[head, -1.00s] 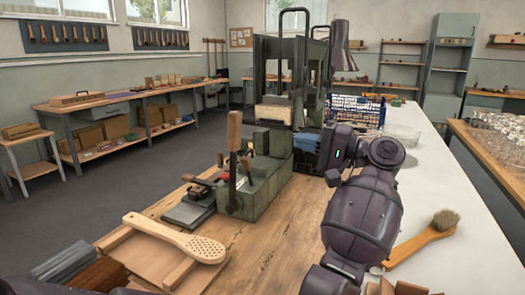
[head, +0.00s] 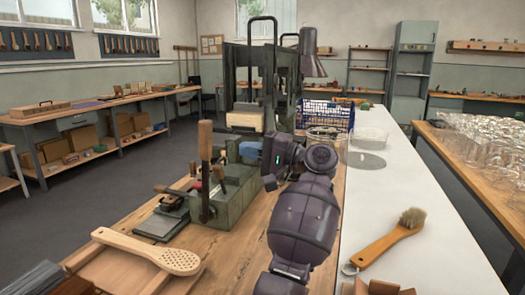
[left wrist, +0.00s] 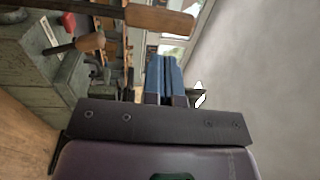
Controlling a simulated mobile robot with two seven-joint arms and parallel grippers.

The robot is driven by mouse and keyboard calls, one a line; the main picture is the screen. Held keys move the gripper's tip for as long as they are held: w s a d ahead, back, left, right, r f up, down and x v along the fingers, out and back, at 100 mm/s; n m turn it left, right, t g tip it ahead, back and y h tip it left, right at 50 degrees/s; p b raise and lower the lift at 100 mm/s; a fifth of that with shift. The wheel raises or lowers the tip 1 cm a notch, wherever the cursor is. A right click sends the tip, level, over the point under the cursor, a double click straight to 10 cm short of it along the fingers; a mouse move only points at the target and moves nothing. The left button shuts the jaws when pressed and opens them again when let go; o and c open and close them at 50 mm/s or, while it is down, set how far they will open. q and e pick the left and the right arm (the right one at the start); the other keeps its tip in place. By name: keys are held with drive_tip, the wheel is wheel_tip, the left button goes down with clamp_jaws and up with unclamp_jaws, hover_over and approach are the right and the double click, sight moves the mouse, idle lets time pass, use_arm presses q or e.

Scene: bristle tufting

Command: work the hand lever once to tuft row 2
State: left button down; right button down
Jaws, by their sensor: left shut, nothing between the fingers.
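The hand lever (head: 204,172) stands upright on the green tufting machine (head: 236,192), with a wooden grip on top. A wooden grip (left wrist: 160,17) crosses the top of the left wrist view. My left gripper (head: 249,151) is shut and empty, its blue fingers beside the machine, to the right of the lever and apart from it. The fingers also show in the left wrist view (left wrist: 166,80). A brush body (head: 150,250) with rows of holes lies on a wooden tray at the front left; I cannot tell whether any hole is filled. My right gripper is out of view.
A finished brush (head: 390,240) lies on the white table (head: 420,215) at right. A blue wire basket (head: 325,115) and a clear bowl (head: 368,138) stand behind. A tall machine frame and a lamp (head: 312,66) rise behind my gripper. The wooden bench front is partly clear.

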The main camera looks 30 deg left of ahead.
sight(211, 141)
use_arm(q)
drive_tip(key=x, duration=0.7)
drive_tip(key=shift+p, duration=0.3)
drive_tip(key=shift+a, duration=0.3)
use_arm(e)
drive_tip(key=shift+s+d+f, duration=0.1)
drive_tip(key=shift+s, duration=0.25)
use_arm(q)
drive_tip(key=shift+s, duration=0.1)
drive_tip(key=shift+s+a+r+h, duration=0.15)
drive_tip(key=shift+a+h, duration=0.15)
drive_tip(key=shift+a, duration=0.25)
drive_tip(key=s+a+f+t+h, duration=0.1)
drive_tip(key=a+f+h, duration=0.1)
drive_tip(key=a, duration=0.5)
drive_tip(key=s+a+f+h+b, duration=0.1)
drive_tip(key=s+a+f+h, duration=0.1)
drive_tip(key=a+h, duration=0.2)
drive_tip(key=s+a+f+t+h, duration=0.1)
drive_tip(key=s+a+f+h, duration=0.1)
drive_tip(key=a, duration=0.7)
drive_tip(key=shift+a+f+t+h, duration=0.3)
drive_tip(key=shift+f+h, duration=0.25)
drive_tip(key=shift+h, duration=0.45)
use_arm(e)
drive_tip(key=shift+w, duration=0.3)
